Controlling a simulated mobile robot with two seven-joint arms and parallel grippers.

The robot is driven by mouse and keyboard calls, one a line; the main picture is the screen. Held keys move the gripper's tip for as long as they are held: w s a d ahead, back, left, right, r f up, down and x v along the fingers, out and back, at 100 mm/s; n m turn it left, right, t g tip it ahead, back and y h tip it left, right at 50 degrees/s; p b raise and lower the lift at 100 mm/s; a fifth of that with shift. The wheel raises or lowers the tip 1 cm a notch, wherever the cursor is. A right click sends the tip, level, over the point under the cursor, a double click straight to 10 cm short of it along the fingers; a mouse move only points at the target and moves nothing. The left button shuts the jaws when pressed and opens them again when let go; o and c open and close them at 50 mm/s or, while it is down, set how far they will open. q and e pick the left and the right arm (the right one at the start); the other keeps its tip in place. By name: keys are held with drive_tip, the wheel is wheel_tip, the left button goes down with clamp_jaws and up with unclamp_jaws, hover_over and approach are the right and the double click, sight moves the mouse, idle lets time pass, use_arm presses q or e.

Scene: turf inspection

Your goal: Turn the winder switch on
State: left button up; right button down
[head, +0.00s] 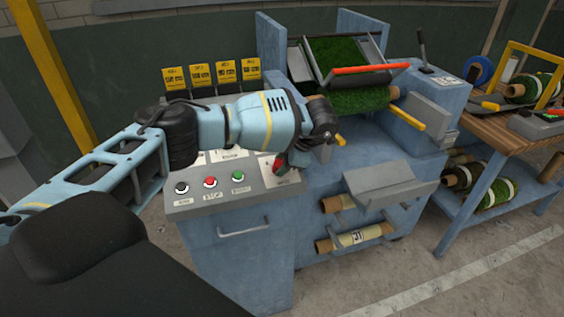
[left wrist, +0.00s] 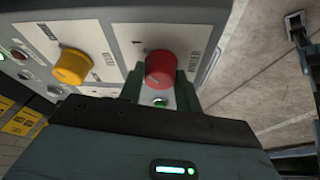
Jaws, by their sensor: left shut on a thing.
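A red knob (left wrist: 160,68) sits on the grey control panel (left wrist: 120,22), and my left gripper (left wrist: 160,84) is shut on it, one finger on each side. In the head view the red knob (head: 279,166) shows at the panel's right end, partly hidden by the left gripper (head: 288,160). A yellow knob (left wrist: 72,66) stands beside it in the wrist view. A small green light (left wrist: 161,102) shows between the fingers. The labels by the knobs are too small to read, so I cannot tell which names the winder. My right gripper is not in view.
A turf roll (head: 360,99) lies on the blue machine (head: 330,240). A wooden bench (head: 500,130) with rolls stands right. Concrete floor is clear in front.

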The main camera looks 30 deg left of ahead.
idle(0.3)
use_arm(q)
drive_tip(key=o, duration=1)
drive_tip(key=shift+c, duration=0.2)
drive_tip(key=v, duration=0.7)
drive_tip(key=shift+d+r, duration=0.2)
drive_tip(key=shift+r, duration=0.15)
